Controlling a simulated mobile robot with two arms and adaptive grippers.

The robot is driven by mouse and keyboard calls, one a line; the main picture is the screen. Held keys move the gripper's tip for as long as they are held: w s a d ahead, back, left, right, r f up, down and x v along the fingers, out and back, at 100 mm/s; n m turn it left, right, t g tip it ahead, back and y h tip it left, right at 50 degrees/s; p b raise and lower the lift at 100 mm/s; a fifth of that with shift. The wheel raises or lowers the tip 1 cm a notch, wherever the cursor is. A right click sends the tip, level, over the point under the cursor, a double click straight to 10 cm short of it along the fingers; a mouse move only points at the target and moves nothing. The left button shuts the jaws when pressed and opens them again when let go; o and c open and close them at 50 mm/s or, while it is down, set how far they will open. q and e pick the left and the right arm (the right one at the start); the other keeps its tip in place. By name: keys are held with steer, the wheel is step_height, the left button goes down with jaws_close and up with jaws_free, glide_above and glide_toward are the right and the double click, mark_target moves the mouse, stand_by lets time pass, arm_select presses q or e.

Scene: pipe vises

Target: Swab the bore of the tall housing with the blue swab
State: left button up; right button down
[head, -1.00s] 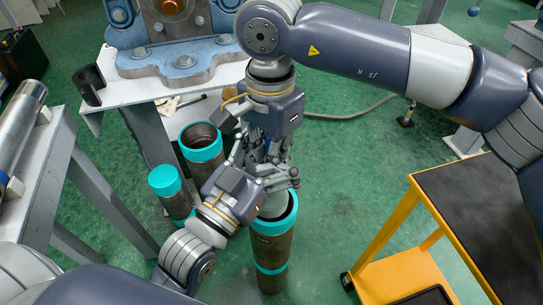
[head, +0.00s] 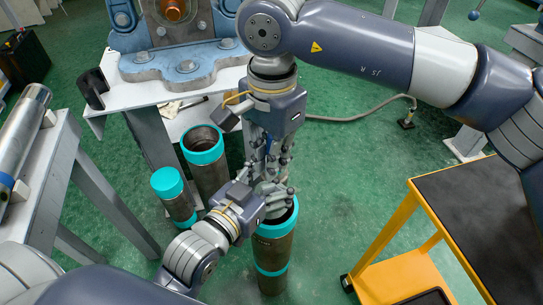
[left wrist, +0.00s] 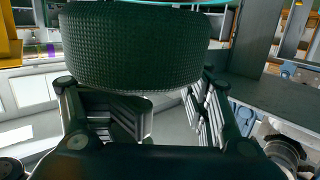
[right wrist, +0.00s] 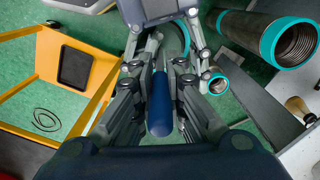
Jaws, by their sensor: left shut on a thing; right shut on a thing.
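The tall housing (head: 272,252), a brown pipe with teal bands, stands on the floor at lower centre in the head view. The swab's blue handle (right wrist: 160,108) shows large in the right wrist view. My right gripper (head: 268,155) is shut on this handle from above. My left gripper (head: 278,188) is shut on the swab lower down, just over the housing's mouth; its grip is partly hidden. A wide dark textured cylinder (left wrist: 135,45), seemingly the swab head, fills the upper left wrist view, with a teal edge beyond it. I cannot tell its depth in the bore.
Two other teal-rimmed pipes stand to the left, one larger (head: 205,170) and one smaller (head: 172,195). A blue vise (head: 180,65) sits on the bench behind. A bench with a metal pipe (head: 22,135) is at far left. A yellow cart (head: 400,265) stands at right.

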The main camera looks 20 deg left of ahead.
steer(key=shift+d+r, duration=0.1)
steer(key=shift+r, duration=0.15)
arm_select(q)
steer(key=shift+s+a+f+g, duration=0.15)
steer(key=shift+a+f+g, duration=0.15)
steer(key=shift+f, duration=0.2)
arm_select(e)
steer(key=shift+r, duration=0.15)
